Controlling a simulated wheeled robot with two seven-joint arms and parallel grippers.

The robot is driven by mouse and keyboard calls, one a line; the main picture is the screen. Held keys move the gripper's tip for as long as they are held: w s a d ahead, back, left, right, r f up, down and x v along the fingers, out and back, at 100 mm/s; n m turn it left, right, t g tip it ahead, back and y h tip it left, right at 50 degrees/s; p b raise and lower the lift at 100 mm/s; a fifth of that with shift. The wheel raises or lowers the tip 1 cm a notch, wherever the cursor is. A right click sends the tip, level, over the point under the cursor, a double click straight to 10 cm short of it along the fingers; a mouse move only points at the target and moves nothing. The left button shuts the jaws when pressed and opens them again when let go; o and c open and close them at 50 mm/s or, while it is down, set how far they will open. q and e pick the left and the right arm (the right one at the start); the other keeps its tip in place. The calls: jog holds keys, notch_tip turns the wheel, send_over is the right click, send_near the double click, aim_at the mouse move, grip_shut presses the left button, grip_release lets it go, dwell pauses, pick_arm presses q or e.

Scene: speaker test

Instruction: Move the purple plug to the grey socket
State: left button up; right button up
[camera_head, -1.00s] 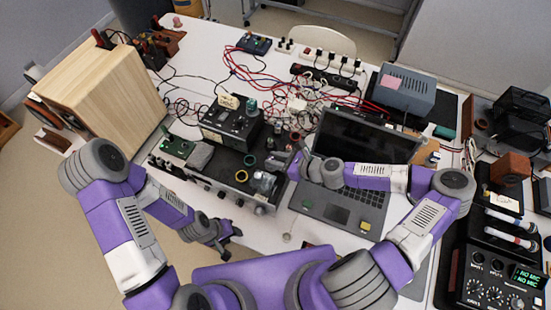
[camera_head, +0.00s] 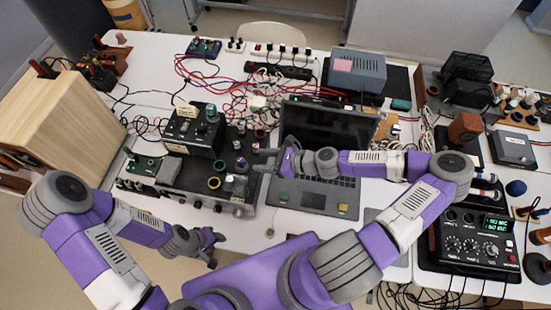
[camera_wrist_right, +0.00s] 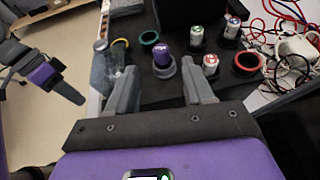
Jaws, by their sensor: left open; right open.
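The purple plug (camera_wrist_right: 164,54) stands upright in a dark ring on the black panel, ahead of my right gripper and between its fingertip directions in the right wrist view. My right gripper (camera_wrist_right: 160,92) is open and empty; in the head view it (camera_head: 268,160) is over the black device's right end. I cannot tell for sure which piece is the grey socket; a small grey round piece (camera_wrist_right: 101,45) shows at the panel's left edge in the wrist view. My left gripper (camera_head: 208,246) is open and empty, low in front of the table.
Beside the plug are a white-and-red plug (camera_wrist_right: 210,64), a red ring (camera_wrist_right: 247,60), a green ring (camera_wrist_right: 149,38) and a yellow ring (camera_head: 213,183). A clear jar (camera_head: 236,184) is near the panel's front. An open laptop (camera_head: 312,196) lies under my right arm. Red cables crowd the back.

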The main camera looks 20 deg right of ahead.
jog(key=shift+v, duration=2.2)
